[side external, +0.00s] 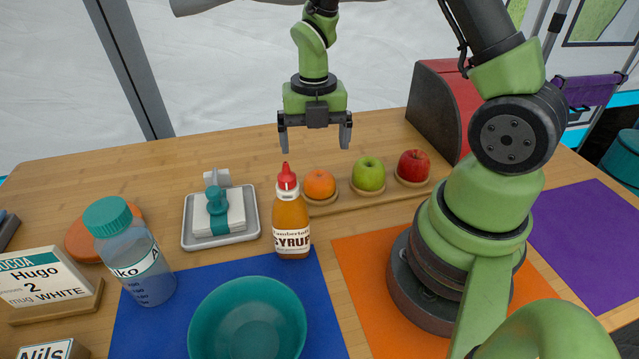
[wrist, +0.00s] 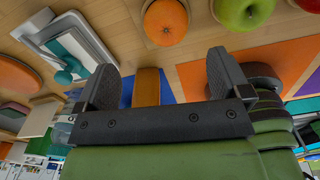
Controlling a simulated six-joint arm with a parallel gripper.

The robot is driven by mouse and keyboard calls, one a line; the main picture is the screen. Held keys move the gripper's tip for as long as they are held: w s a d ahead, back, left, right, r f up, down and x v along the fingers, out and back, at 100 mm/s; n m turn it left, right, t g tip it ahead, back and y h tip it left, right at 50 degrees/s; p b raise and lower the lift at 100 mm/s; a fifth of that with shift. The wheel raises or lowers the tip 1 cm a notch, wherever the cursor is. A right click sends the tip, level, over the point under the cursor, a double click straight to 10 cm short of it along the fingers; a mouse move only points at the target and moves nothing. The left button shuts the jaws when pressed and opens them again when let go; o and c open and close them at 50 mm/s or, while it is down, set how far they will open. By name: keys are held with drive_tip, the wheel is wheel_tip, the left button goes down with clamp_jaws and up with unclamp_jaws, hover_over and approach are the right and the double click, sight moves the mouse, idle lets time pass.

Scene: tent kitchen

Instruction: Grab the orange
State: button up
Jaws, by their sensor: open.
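The orange (side external: 319,183) sits at the left end of a wooden holder (side external: 336,207), with a green apple (side external: 368,174) and a red apple (side external: 413,165) to its right. The syrup bottle (side external: 291,222) stands just left of the orange and a little nearer the side camera. My gripper (side external: 315,139) is open and empty, pointing down above the orange and bottle, clear of both. In the wrist view, the orange (wrist: 165,22) is at the top, beyond my open fingers (wrist: 163,72). The amber bottle body (wrist: 147,87) shows between the fingers, partly hidden by my gripper.
A grey tray (side external: 188,238) with napkins and a teal-topped item lies left of the bottle. A teal bowl (side external: 247,320) sits on a blue mat (side external: 140,338). A water bottle (side external: 140,265) stands at left. A dark red box (side external: 440,105) stands at back right.

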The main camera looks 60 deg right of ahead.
sight(320, 175)
wheel_tip(320, 175, down, 4)
drive_tip(key=shift+s+f, duration=0.1)
drive_tip(key=f, duration=0.5)
drive_tip(key=shift+s+d, duration=0.2)
drive_tip(key=shift+s, duration=0.1)
drive_tip(key=c, duration=1)
